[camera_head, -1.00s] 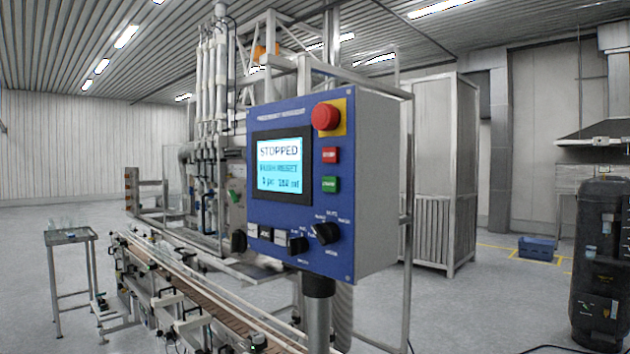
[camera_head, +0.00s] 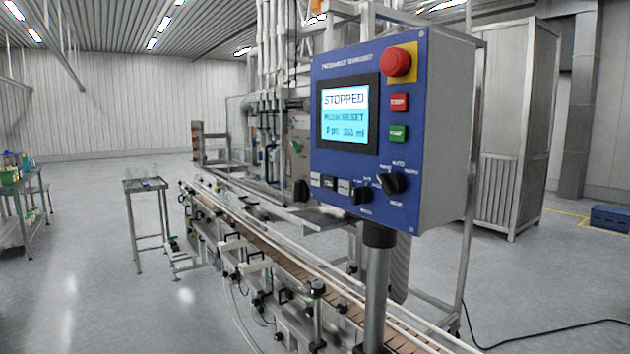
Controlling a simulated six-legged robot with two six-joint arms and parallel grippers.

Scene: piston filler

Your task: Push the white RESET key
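A blue control panel (camera_head: 440,150) on a grey post faces me, right of the picture's middle. Its lit screen (camera_head: 350,115) reads STOPPED, with a line below that looks like PUSH RESET. Under the screen is a row of small keys: a pale key (camera_head: 315,179), a dark key (camera_head: 329,182) and another pale key (camera_head: 344,186). Their labels are too small to read, so I cannot tell which is RESET. Neither of my grippers is in view.
The panel also has a red mushroom button (camera_head: 397,62), a red key (camera_head: 400,103), a green key (camera_head: 398,133) and black knobs (camera_head: 391,183). A conveyor (camera_head: 270,248) runs below it. A small table (camera_head: 146,185) stands left. Floor at the left front is clear.

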